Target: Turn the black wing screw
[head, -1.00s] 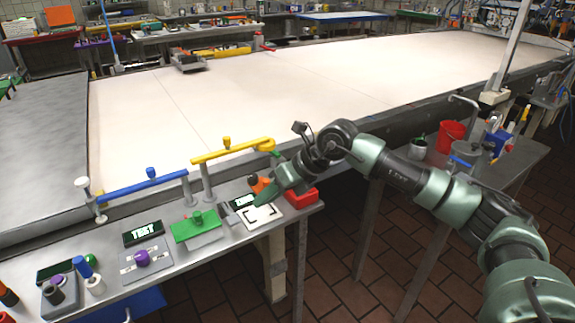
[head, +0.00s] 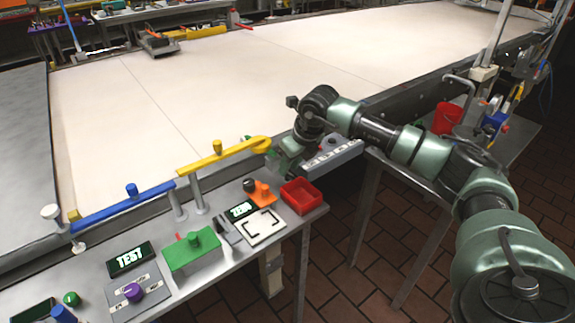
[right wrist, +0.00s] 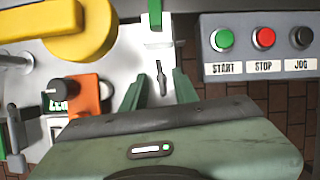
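In the right wrist view a small, thin black piece, which looks like the black wing screw (right wrist: 161,78), stands out against a pale surface. My right gripper (right wrist: 157,84) is open, with a green finger on each side of it. Neither finger appears to touch it, and I cannot tell the height between them. In the head view my right gripper (head: 284,162) is at the rail beside the conveyor, right of the yellow bar's end. The screw is hidden there behind my arm. My left gripper is not in view.
A grey START, STOP and JOG button panel (right wrist: 262,45) is close on the right. The yellow bar (head: 225,157) is left of the gripper. An orange part with a dark knob (head: 262,194) and a red bin (head: 301,196) sit below on the bench.

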